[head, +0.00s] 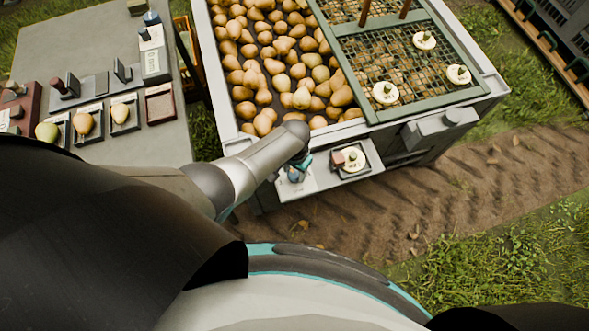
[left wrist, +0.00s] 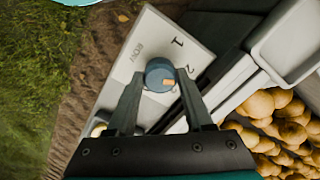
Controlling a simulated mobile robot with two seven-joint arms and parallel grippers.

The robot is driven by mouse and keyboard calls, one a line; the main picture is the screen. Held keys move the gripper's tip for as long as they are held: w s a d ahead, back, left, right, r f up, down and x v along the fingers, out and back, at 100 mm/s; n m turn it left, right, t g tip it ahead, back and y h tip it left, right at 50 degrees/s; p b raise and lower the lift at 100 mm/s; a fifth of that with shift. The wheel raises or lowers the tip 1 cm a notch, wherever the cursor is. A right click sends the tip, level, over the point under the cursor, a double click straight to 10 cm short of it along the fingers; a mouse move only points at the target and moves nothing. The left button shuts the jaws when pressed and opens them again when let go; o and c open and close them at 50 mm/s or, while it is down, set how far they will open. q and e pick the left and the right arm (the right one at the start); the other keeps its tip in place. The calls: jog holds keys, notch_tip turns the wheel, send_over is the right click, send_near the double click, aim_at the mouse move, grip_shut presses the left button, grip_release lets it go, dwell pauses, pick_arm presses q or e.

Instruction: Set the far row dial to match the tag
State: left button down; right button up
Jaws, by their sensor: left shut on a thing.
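The row dial (left wrist: 158,72) is a round blue-grey knob with a small orange mark. It sits on a pale panel (left wrist: 133,68) printed with a word, a 1 and a 2. The orange mark is on the dial's lower right side in the left wrist view; I cannot tell which number it matches. My left gripper (left wrist: 158,86) is shut on the dial, one finger on each side. In the head view my left gripper (head: 297,172) is at the crate's front panel and mostly hides the dial. A cream disc (head: 352,160), possibly the tag, lies in a small tray beside it; its marking is unreadable. My right gripper is out of view.
A grey table (head: 95,40) with pears in small trays is at left. Dirt and grass lie in front.

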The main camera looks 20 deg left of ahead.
aim_at(294, 174)
pick_arm(q)
jog(key=shift+c, duration=1.4)
grip_release()
jog(key=shift+r+p, duration=0.55)
jog(key=shift+r, duration=0.1)
notch_tip(294, 174, up, 14)
jog(key=p, duration=0.8)
jog(key=shift+f, duration=0.1)
jog(key=s+a+f+b, duration=0.4)
jog(key=s+f, duration=0.7)
jog(key=f, duration=0.4)
jog(key=s+a+f+b, duration=0.1)
jog(key=s+f, duration=0.2)
jog(key=s, duration=0.3)
jog(key=s+a+f+b, duration=0.1)
jog(key=s+a+f, duration=0.1)
jog(key=s, duration=0.4)
jog(key=s+a+f+n+t, duration=0.1)
jog(key=s+a+f, duration=0.1)
jog(key=s+f, duration=0.2)
jog(key=s, duration=0.3)
jog(key=shift+f+b, duration=0.35)
jog(key=shift+b, duration=0.05)
